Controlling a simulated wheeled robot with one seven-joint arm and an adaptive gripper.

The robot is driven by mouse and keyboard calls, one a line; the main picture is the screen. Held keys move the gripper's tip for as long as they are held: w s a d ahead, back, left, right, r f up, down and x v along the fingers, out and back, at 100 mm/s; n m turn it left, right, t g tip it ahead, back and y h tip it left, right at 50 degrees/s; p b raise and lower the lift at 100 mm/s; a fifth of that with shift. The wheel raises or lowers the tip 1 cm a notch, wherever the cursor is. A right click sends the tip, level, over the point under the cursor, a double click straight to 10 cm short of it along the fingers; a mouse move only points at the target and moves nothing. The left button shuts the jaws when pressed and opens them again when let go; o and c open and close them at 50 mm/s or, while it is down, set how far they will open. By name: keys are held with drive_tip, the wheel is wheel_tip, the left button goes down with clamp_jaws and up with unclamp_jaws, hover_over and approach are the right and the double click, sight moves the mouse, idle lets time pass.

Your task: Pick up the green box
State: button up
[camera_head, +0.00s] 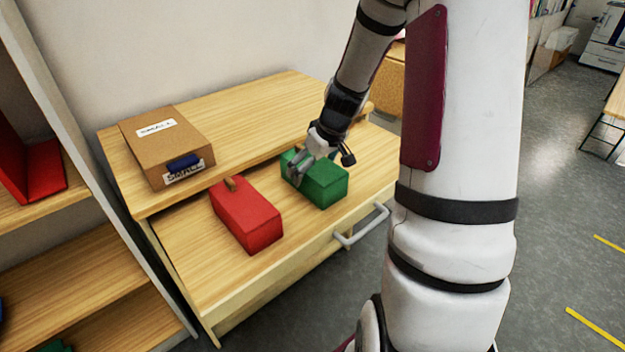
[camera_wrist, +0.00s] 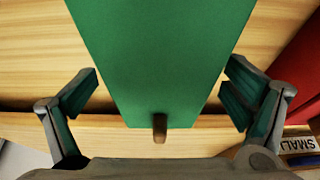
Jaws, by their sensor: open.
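The green box (camera_head: 321,184) sits on the lower wooden surface of the table, to the right of the red box. My gripper (camera_head: 301,168) is at its far left end, low over it. In the wrist view the green box (camera_wrist: 160,60) fills the upper middle, with a small brown peg (camera_wrist: 159,128) at its near end. My gripper (camera_wrist: 160,98) is open, with one finger on each side of the box. Gaps show between both fingers and the box sides.
A red box (camera_head: 246,215) stands to the left on the same surface. A cardboard box (camera_head: 165,145) labelled SMALL is on the raised back surface. A grey handle (camera_head: 361,225) is on the front edge. A shelf (camera_head: 75,305) stands at the left.

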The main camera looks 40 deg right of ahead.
drive_tip(key=shift+w+f, duration=0.15)
drive_tip(key=shift+f, duration=0.2)
drive_tip(key=shift+c, duration=0.2)
drive_tip(key=c, duration=1.3)
drive_tip(key=shift+o, duration=0.2)
drive_tip(key=shift+r, duration=0.1)
